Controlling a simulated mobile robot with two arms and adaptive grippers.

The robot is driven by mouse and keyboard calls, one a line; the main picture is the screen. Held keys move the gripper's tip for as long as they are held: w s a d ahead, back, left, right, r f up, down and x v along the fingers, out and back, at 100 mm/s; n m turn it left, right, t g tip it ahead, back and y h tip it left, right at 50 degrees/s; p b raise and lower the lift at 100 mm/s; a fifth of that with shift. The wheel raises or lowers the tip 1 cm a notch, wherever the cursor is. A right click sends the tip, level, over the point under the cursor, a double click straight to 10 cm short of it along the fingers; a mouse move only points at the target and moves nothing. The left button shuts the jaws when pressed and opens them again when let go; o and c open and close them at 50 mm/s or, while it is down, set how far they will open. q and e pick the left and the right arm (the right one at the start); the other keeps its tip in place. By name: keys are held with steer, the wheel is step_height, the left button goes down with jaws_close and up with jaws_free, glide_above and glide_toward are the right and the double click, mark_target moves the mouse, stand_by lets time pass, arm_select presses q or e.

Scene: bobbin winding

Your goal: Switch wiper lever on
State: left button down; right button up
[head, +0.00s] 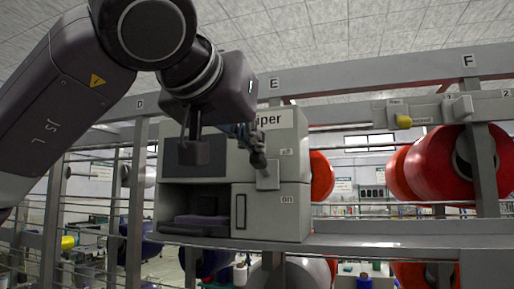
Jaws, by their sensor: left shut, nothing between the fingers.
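The grey wiper box (292,218) stands in the middle on the rail, its label partly hidden by my arm. "off" is marked higher on its front and "on" lower down. A small light-grey block, seemingly the lever (268,180), sits on the front at the right, between the two marks and nearer "off". My left gripper (259,161) is shut and empty, pointing down just above this block. I cannot tell whether its tips touch the block. My right gripper is not in view.
An open recess (195,201) with a dark part inside lies at the box's left. A grey rail (400,242) runs under the box. Large red bobbins (440,165) hang at the right. A small yellow knob (403,121) sits on the upper beam.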

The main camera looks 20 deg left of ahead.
arm_select(q)
steer(key=shift+s+d+f+b, duration=0.1)
steer(key=shift+s+f+b, duration=0.15)
steer(key=shift+f+b, duration=0.45)
steer(key=f+t+b, duration=0.1)
steer(key=b, duration=0.1)
steer(key=s+f+t+b, duration=0.1)
steer(key=b, duration=0.1)
steer(key=shift+f+t, duration=0.3)
steer(key=shift+f, duration=0.1)
steer(key=shift+w+r+p, duration=0.2)
steer(key=shift+r+p, duration=0.1)
steer(key=shift+r, duration=0.2)
steer(key=shift+s+r, duration=0.1)
steer(key=shift+r, duration=0.2)
step_height(320, 180, up, 4)
steer(key=s+p, duration=0.2)
steer(key=p, duration=0.2)
steer(key=b, duration=0.5)
glide_toward(253, 163)
steer(key=s, duration=0.1)
steer(key=s+r, duration=0.1)
steer(key=shift+s, duration=0.4)
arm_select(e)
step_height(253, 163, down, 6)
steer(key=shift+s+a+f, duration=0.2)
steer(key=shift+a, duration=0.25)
arm_select(q)
steer(key=shift+w+f, duration=0.1)
